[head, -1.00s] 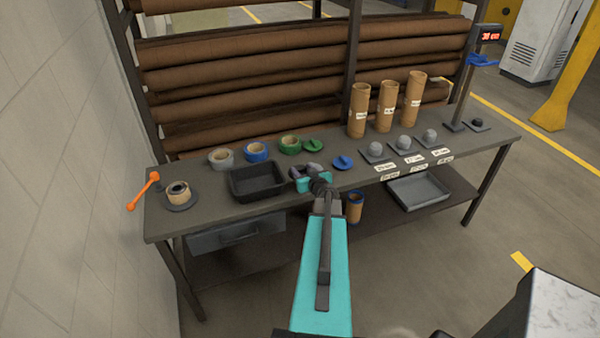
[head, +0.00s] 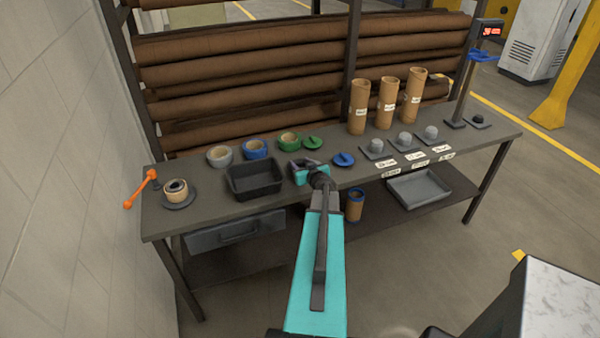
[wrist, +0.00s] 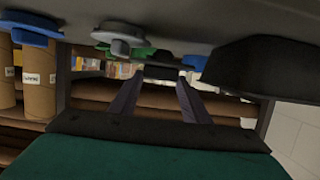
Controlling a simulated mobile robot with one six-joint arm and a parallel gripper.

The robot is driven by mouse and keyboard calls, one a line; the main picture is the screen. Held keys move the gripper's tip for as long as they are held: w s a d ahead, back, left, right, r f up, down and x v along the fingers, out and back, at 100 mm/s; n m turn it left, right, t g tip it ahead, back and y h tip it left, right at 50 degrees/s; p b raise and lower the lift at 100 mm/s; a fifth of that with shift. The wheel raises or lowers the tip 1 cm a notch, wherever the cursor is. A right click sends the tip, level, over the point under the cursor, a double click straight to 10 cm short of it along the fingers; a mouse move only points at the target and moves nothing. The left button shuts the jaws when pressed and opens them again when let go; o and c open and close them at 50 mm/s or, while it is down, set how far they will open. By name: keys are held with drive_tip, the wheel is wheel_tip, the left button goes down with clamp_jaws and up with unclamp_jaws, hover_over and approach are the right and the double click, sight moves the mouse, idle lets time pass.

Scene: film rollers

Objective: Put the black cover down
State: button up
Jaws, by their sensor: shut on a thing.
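My gripper (head: 305,164) is low over the bench, right of the black tray and left of the blue cover (head: 343,159). In the wrist view, my gripper (wrist: 160,79) has its two fingers on either side of a dark, flat thing, which I take for the black cover (wrist: 162,72). It is held at the fingertips, close to the bench top; whether it touches the bench is unclear. In the head view the cover cannot be told apart from the dark fingers. A grey knobbed cover (wrist: 122,36) and a green cover (head: 313,142) are close by.
The black tray (head: 255,180) stands left of my gripper. Grey, blue and green tape rolls (head: 289,142) stand behind. Brown tubes (head: 387,103) and small grey knobbed pieces (head: 405,140) are to the right. The front strip of the bench (head: 225,213) is clear.

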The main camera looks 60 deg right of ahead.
drive_tip(key=shift+f+b, duration=1.25)
drive_tip(key=shift+b, duration=0.4)
drive_tip(key=o, duration=1.1)
drive_tip(key=shift+b+v, duration=0.5)
drive_tip(key=shift+v, duration=5.5)
drive_tip(key=shift+a+f, duration=0.1)
